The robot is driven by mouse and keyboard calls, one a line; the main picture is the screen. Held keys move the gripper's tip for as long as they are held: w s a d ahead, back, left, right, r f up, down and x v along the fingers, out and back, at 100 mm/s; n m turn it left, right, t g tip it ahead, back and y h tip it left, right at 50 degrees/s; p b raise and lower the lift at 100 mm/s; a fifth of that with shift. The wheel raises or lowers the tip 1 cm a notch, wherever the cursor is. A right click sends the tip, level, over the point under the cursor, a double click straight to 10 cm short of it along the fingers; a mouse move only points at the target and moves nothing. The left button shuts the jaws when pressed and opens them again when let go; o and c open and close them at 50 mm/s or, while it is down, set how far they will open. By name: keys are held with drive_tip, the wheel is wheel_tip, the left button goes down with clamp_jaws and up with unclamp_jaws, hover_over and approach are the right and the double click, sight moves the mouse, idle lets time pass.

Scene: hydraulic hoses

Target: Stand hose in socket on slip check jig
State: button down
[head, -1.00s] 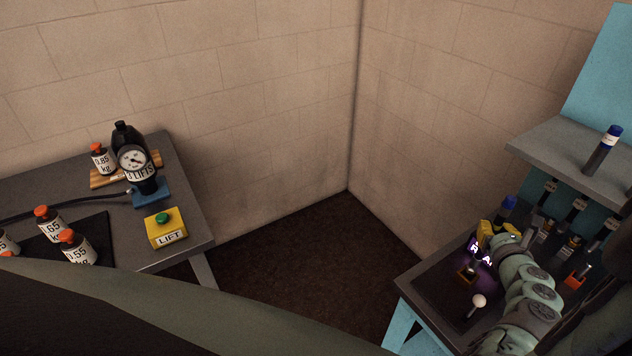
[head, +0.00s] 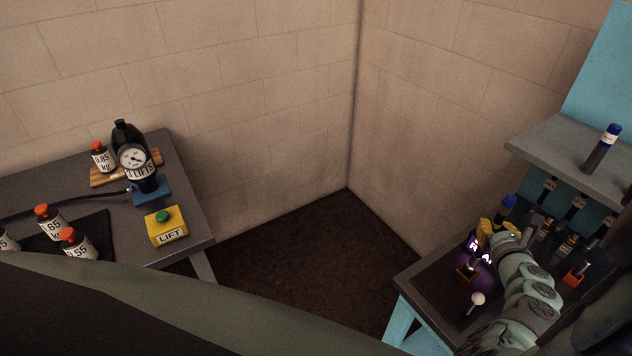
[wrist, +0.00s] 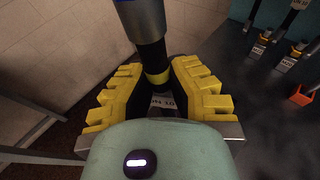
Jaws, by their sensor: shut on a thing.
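My gripper (head: 484,229), with yellow fingers, is above the right bench and shut on a hose. The hose's blue cap (head: 508,201) shows behind the fingers. In the wrist view, the hose (wrist: 151,55) is black, with a grey-blue metal sleeve, a yellow band and a white label low between the fingers (wrist: 158,98). The slip check jig is partly hidden by my arm. I cannot tell whether the hose's lower end is in the socket.
A white-knobbed lever (head: 478,299) stands near the socket. Several hoses hang on the blue rack (head: 545,195) at right; another blue-capped hose (head: 602,150) stands on its shelf (head: 555,145). The left bench (head: 190,195) holds weights, a gauge and a yellow LIFT button box (head: 166,227).

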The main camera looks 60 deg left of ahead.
sight(478, 256)
drive_tip(key=shift+f+b, duration=2.05)
drive_tip(key=shift+f, duration=0.15)
drive_tip(key=c, duration=1)
unclamp_jaws()
drive_tip(key=shift+v, duration=6.05)
drive_tip(key=shift+w, duration=0.1)
